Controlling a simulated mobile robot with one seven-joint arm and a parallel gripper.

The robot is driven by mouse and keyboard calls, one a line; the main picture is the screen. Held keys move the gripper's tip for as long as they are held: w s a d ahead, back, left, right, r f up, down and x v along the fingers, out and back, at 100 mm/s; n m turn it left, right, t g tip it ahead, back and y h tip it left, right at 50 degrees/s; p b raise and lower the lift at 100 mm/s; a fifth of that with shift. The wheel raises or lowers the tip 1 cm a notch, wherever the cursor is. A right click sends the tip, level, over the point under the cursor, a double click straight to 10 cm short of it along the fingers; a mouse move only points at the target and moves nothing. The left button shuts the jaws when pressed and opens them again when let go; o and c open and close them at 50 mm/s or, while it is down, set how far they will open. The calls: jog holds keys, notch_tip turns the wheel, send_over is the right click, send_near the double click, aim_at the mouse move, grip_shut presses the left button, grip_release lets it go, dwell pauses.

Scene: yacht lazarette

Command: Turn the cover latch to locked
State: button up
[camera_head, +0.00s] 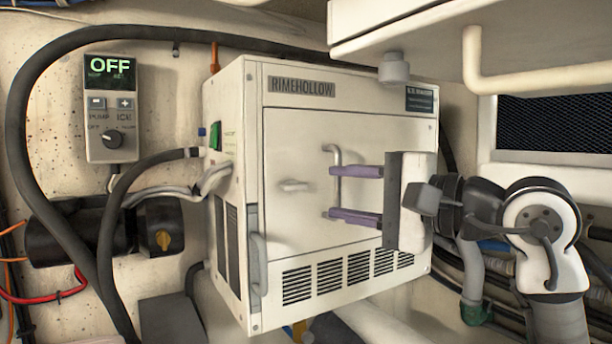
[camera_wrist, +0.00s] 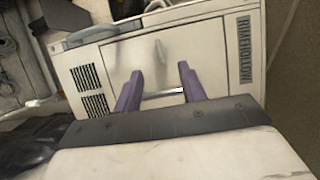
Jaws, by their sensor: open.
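The white RIMEHOLLOW unit (camera_head: 300,118) has a flat front door with a short light-grey lever (camera_head: 291,185), lying about level; it also shows in the wrist view (camera_wrist: 160,50). A longer grey lever (camera_head: 257,262) hangs upright at the unit's lower left front edge. I cannot tell which is the cover latch. My gripper (camera_head: 332,191) is open, its purple fingers pointing at the door, right of the short lever. An upright metal bar handle (camera_head: 337,165) stands at the fingertips and spans the gap between them in the wrist view (camera_wrist: 163,92). Contact is unclear.
A control panel (camera_head: 111,108) reading OFF hangs on the left wall. A white overhead shelf (camera_head: 415,35) with a bent rail overhangs the upper right. A dark grille (camera_head: 555,125) lies to the right.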

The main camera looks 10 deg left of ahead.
aim_at(300, 188)
jog(key=p+x, duration=0.2)
jog(key=x, duration=0.5)
grip_shut()
